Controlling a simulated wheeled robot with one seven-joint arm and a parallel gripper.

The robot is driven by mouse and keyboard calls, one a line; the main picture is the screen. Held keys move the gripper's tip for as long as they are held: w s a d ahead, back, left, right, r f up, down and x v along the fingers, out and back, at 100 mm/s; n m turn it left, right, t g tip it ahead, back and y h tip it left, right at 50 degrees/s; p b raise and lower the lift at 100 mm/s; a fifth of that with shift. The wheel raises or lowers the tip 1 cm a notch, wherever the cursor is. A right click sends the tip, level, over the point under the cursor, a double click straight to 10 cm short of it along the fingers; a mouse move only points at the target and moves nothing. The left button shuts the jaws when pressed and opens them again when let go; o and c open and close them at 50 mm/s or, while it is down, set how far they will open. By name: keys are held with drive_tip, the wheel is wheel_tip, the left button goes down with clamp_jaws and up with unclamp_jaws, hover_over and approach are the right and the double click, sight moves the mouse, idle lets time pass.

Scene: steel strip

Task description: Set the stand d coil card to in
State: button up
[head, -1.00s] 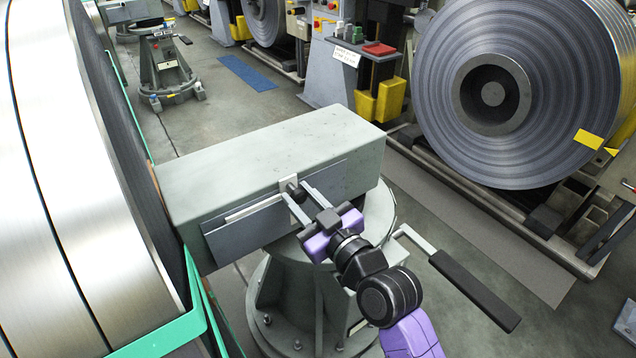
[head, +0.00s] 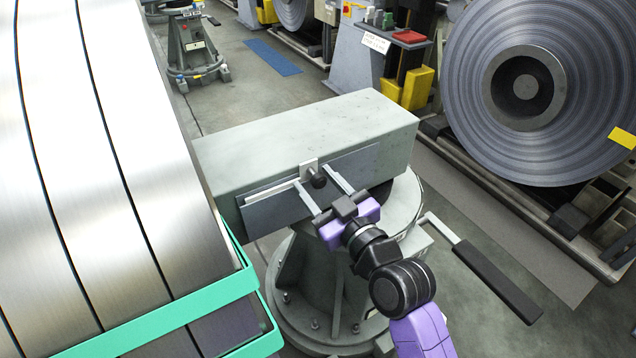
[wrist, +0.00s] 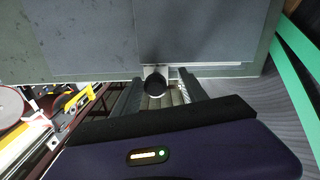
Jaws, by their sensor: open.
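The stand is a grey-green steel box (head: 300,122) on a round pedestal (head: 310,290). A flat dark grey plate (head: 275,210), which looks like the coil card, lies along its near face with a bright strip (head: 270,194) above its left part. A pale tab (head: 308,167) carries a black knob (head: 318,181). My gripper (head: 314,175) is open, its two fingers reaching to the plate on either side of the knob. In the wrist view the knob (wrist: 154,86) stands between the fingers, with a gap visible on the right.
A large steel coil (head: 110,180) with green edging (head: 165,325) stands close on the left. A black-gripped lever (head: 495,280) sticks out right of the pedestal. Another coil (head: 580,100) stands at the right rear. Open floor (head: 270,90) lies behind the box.

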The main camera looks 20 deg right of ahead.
drive_tip(key=s+d, duration=0.1)
drive_tip(key=s, duration=0.6)
drive_tip(key=shift+s+d+b, duration=0.2)
drive_tip(key=shift+s+b, duration=0.15)
drive_tip(key=shift+b, duration=0.05)
